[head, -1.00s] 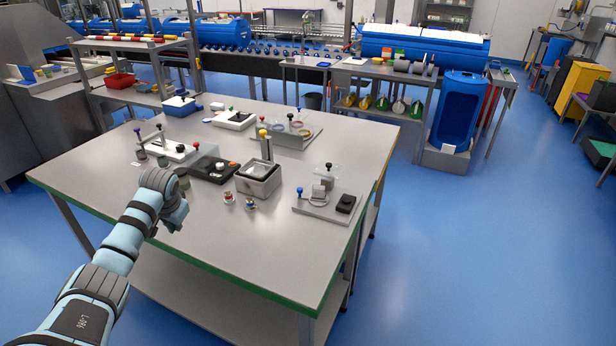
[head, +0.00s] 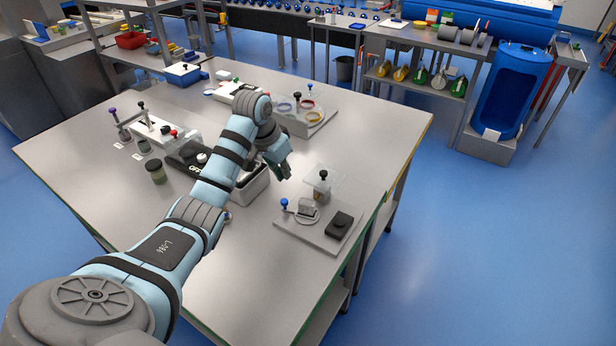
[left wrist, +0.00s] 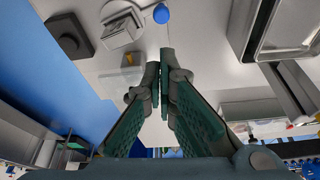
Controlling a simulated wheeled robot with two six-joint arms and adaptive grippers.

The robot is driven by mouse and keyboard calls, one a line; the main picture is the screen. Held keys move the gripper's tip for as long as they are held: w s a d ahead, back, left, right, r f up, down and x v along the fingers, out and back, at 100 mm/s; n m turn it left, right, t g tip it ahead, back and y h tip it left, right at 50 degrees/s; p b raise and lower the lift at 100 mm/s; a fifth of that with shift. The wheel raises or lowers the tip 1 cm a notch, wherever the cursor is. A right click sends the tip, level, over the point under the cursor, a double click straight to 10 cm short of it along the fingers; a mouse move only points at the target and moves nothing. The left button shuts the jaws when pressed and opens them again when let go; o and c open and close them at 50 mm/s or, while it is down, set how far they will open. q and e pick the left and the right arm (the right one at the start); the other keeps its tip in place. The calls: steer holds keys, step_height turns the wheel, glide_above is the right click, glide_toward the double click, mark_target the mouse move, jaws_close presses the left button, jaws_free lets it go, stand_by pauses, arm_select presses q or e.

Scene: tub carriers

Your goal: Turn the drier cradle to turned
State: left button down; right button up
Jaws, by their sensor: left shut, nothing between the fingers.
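What I take for the drier cradle is a small grey block on a round base (head: 307,212), with a blue-knobbed handle (head: 284,202) at its left. It stands on a flat grey plate (head: 290,226) at the table's right front. In the left wrist view the grey block (left wrist: 120,27) and blue knob (left wrist: 161,13) show at the top. My left gripper (head: 284,172) is shut and empty, above the table beyond the blue knob and apart from it. Its fingertips (left wrist: 160,78) point towards that area. My right gripper is not in view.
A black box (head: 340,224) and a clear panel with a black-knobbed post (head: 322,186) share the plate. A metal bin (head: 258,187) stands left, partly hidden by my arm. A fixture with coloured rings (head: 292,120) stands behind.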

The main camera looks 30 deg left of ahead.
arm_select(q)
steer(key=f, duration=0.4)
steer(key=shift+w+d+f, duration=0.1)
steer(key=shift+d+f, duration=0.1)
steer(key=shift+d, duration=0.1)
steer(key=x, duration=0.2)
steer(key=b+x, duration=0.1)
steer(key=x, duration=0.1)
steer(key=shift+w+f, duration=0.15)
steer(key=shift+w, duration=0.35)
steer(key=shift+w+f, duration=0.15)
steer(key=shift+f, duration=0.1)
steer(key=shift+s+r, duration=0.1)
steer(key=shift+s, duration=0.2)
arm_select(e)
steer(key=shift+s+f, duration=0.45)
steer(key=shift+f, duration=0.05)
arm_select(q)
steer(key=shift+w+a, duration=0.1)
steer(key=shift+w, duration=0.1)
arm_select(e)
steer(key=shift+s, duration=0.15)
